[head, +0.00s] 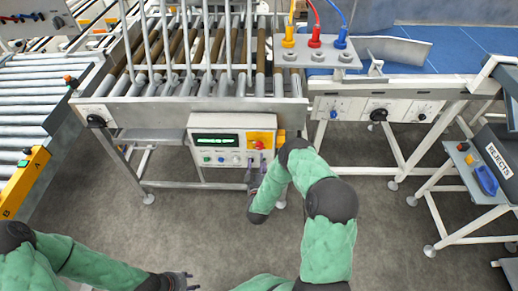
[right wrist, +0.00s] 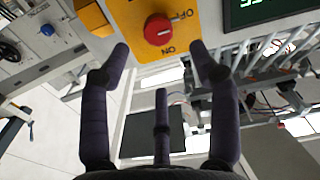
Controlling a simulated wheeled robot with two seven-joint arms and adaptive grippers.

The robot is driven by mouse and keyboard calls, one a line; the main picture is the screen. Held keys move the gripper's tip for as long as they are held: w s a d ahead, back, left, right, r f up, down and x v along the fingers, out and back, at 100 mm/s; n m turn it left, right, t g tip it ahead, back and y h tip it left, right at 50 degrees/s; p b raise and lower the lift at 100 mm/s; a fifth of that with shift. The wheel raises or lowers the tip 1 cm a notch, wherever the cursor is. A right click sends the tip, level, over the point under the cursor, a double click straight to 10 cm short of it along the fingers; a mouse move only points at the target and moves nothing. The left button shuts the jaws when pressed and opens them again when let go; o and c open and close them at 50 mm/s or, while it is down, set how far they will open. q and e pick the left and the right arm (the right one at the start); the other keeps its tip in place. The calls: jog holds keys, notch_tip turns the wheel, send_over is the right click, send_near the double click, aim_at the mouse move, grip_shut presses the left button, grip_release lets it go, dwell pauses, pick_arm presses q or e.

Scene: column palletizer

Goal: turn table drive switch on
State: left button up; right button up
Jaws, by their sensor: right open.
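The table drive switch is a red rotary knob (head: 258,145) on a yellow plate (head: 256,136), at the right side of a white control box below the roller table. My right gripper (head: 254,170) is just below and in front of the knob. In the right wrist view its fingers (right wrist: 158,50) are spread on either side below the knob, with nothing between them. My left gripper (head: 186,281) is low at the bottom edge, away from the box; its jaw opening is unclear.
The control box (head: 208,149) has a lit green display (head: 216,140) and several small buttons beneath. Red, yellow and blue fittings stand on a bracket (head: 318,57) above right. A REJECTS station (head: 492,160) stands far right. The grey floor (head: 120,235) is open.

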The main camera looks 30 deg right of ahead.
aim_at(259, 148)
jog(key=x, duration=0.8)
jog(key=c, duration=1.1)
